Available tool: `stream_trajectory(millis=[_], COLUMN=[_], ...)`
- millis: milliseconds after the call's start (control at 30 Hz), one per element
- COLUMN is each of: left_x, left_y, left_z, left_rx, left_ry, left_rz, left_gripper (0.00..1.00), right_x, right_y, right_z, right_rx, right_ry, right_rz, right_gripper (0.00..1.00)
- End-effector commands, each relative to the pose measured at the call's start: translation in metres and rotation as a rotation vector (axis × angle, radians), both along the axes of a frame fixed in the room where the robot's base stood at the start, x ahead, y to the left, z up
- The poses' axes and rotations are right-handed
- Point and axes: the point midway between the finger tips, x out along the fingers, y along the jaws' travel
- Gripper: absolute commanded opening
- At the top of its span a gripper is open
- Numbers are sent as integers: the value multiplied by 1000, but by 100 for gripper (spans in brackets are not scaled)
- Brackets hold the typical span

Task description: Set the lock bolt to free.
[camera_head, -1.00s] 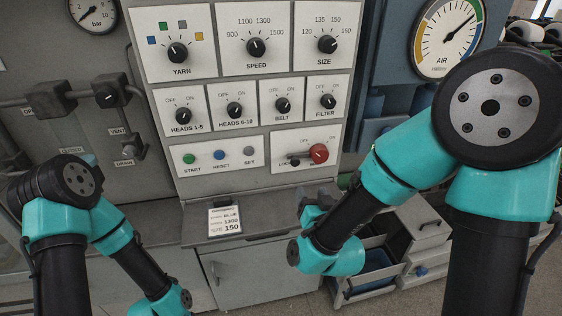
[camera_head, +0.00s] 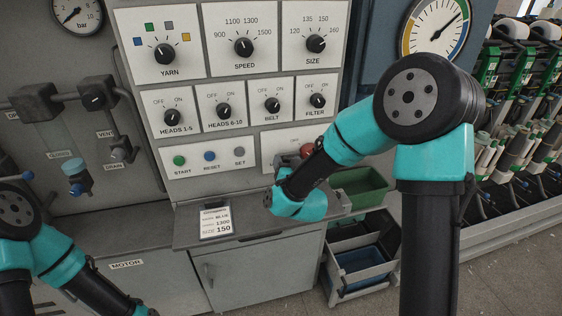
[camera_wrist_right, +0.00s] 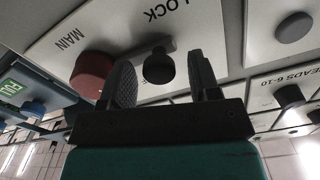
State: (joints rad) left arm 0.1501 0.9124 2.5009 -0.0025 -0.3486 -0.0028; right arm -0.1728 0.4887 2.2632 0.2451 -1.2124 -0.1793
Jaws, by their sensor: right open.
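The lock bolt (camera_wrist_right: 158,66) shows in the right wrist view as a round black knob beside the LOCK lettering. A light grey bar runs from it toward the red MAIN knob (camera_wrist_right: 90,74). My right gripper (camera_wrist_right: 161,76) is open, with one finger on each side of the black knob. I cannot tell whether the fingers touch it. In the head view the red knob (camera_head: 306,150) shows beside my right gripper (camera_head: 284,165), which hides the bolt. My left arm is at the lower left, and its gripper is out of the picture.
The white panel carries the START button (camera_head: 179,160), RESET button (camera_head: 209,156) and SET button (camera_head: 239,152), with rotary knobs above. A shelf with a printed card (camera_head: 216,222) juts out below.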

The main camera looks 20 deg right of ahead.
Motion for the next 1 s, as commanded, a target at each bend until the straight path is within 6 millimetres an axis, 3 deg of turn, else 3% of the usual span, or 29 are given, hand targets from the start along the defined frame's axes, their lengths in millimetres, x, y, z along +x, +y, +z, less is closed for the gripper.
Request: stream_trajectory(millis=[400, 1000], left_x=[0, 0], left_y=[0, 0], left_z=[0, 0], left_rx=[0, 0], left_ry=[0, 0], left_rz=[0, 0], left_gripper=[43, 43], right_x=[8, 8], right_y=[-4, -4], right_z=[0, 0], right_rx=[-1, -1], right_ry=[0, 0], right_rz=[-5, -5], right_gripper=[56, 0])
